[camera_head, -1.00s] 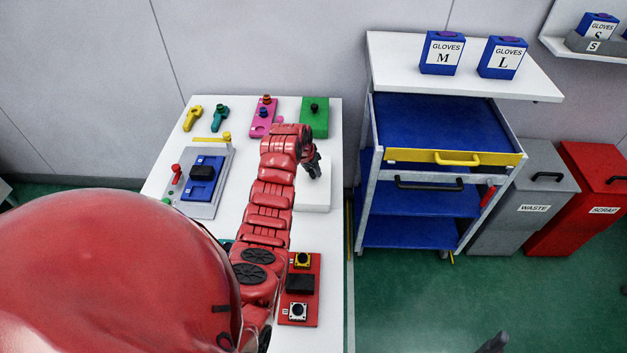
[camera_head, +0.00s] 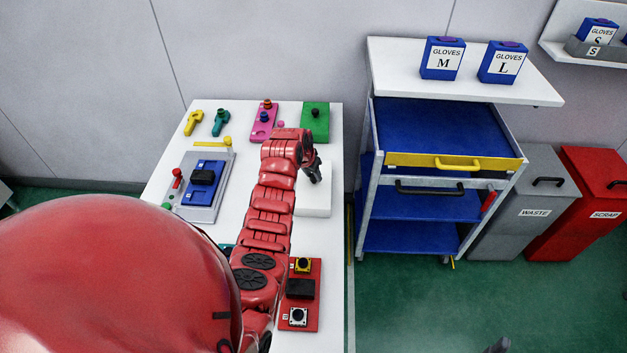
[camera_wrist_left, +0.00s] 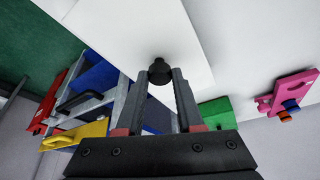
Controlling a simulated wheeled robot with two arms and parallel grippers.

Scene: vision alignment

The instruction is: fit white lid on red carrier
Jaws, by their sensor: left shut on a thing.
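The white lid (camera_head: 314,199) is a pale block on the right side of the white table, with a black knob on top that shows in the left wrist view (camera_wrist_left: 160,71). My left gripper (camera_head: 316,171) is over the lid, its fingers shut on the knob. I cannot tell whether the lid rests on the table or is slightly raised. The red carrier (camera_head: 314,306) lies nearer on the table, with a yellow-framed button, a black block and a white-framed button; my left arm covers its left edge. A dark tip at the bottom right may be my right gripper.
A grey fixture with a blue block (camera_head: 193,196) stands at the left. Yellow and teal parts, a pink plate (camera_head: 263,123) and a green plate (camera_head: 314,122) line the back. A trolley with blue shelves (camera_head: 420,236) and two bins stand right of the table.

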